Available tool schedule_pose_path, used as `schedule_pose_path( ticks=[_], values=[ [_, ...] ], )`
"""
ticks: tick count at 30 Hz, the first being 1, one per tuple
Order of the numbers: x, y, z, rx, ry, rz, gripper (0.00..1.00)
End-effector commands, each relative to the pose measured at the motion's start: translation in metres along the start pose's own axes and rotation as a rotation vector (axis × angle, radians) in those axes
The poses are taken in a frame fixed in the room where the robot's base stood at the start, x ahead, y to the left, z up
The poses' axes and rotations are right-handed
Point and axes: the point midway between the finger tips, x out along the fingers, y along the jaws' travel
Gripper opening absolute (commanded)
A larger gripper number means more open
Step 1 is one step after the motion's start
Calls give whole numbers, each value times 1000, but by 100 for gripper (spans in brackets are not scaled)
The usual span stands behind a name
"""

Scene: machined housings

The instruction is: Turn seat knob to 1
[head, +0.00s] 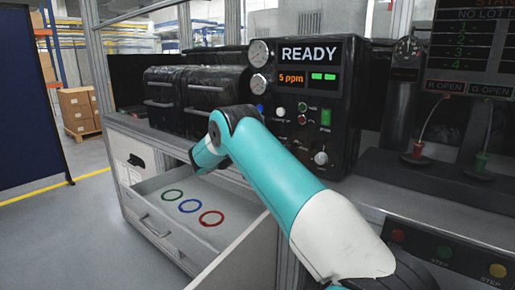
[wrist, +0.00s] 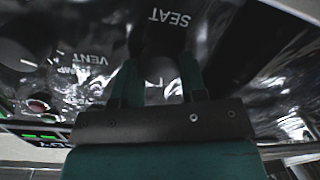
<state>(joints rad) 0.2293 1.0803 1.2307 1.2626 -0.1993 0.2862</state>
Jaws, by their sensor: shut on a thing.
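The gripper is shut on the knob. The word SEAT shows upside down on the panel just above the fingers. The knob's pointer and the numeral 1 cannot be made out. In the head view, my arm hides the gripper and the seat knob. The dark test unit (head: 345,110) shows READY and 5 ppm on its front, with two green lights.
Another knob (head: 321,157) sits at the panel's lower right. A red button (wrist: 38,106) and the VENT label lie left of the gripper in the wrist view. An open drawer (head: 185,240) with green, blue and red rings lies below. Black housings (head: 160,92) stand at the left.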

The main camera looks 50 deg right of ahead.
Motion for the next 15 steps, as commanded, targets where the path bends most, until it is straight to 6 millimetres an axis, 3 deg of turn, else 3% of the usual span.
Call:
schedule_pose_path(
  ticks=[15],
  values=[
    [0, 0, -3, -253, -14, 7, 15]
  ],
)
